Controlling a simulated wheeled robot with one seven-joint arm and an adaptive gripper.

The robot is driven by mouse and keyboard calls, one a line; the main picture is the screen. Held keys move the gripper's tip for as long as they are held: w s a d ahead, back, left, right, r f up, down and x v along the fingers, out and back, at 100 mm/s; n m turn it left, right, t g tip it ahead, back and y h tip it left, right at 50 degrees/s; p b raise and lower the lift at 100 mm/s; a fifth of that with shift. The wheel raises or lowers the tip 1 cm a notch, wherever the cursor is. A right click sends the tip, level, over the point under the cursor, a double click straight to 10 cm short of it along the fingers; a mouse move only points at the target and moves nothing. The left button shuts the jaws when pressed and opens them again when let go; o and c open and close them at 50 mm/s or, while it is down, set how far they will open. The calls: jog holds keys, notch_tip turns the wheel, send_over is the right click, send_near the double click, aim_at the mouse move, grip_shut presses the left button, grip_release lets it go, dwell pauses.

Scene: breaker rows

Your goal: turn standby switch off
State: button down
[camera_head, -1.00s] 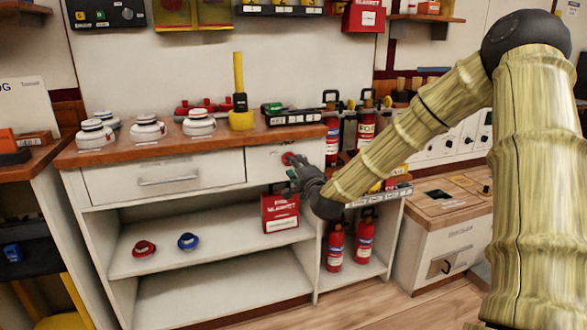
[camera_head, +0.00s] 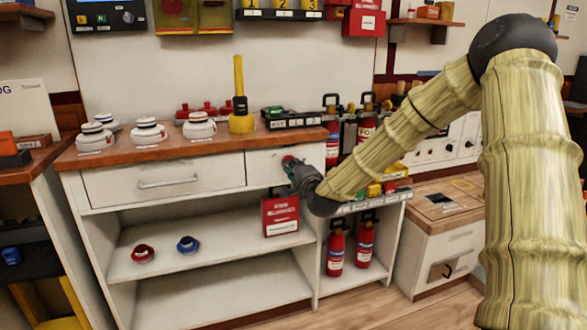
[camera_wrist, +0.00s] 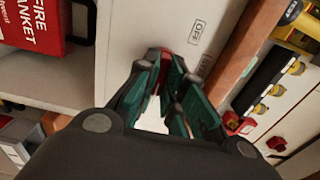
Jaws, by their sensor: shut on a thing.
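A small red switch knob (camera_head: 287,158) sits on the white front panel (camera_head: 262,166) at the right end of the workbench. My gripper (camera_head: 292,166) is at this knob. In the wrist view the dark green fingers of my gripper (camera_wrist: 170,68) are shut around the red knob (camera_wrist: 164,66), which shows only in part between them. An "OFF" label (camera_wrist: 198,32) is on the white panel beside the fingertips. The fingers hide most of the knob, so I cannot tell which way it is turned.
Red extinguishers (camera_head: 336,247) stand in the lower right bay. The wooden worktop (camera_head: 160,148) carries white detectors and a yellow-handled tool (camera_head: 240,100). A red ring and a blue ring (camera_head: 188,243) lie on the shelf.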

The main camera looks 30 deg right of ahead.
jog(key=shift+n+p, duration=0.3)
jog(key=shift+f+n+p, duration=0.15)
jog(key=shift+n+p, duration=4.55)
jog(key=shift+n, duration=3.9)
jog(key=c, duration=1.6)
grip_release()
jog(key=shift+s, duration=0.1)
jog(key=shift+o, duration=0.4)
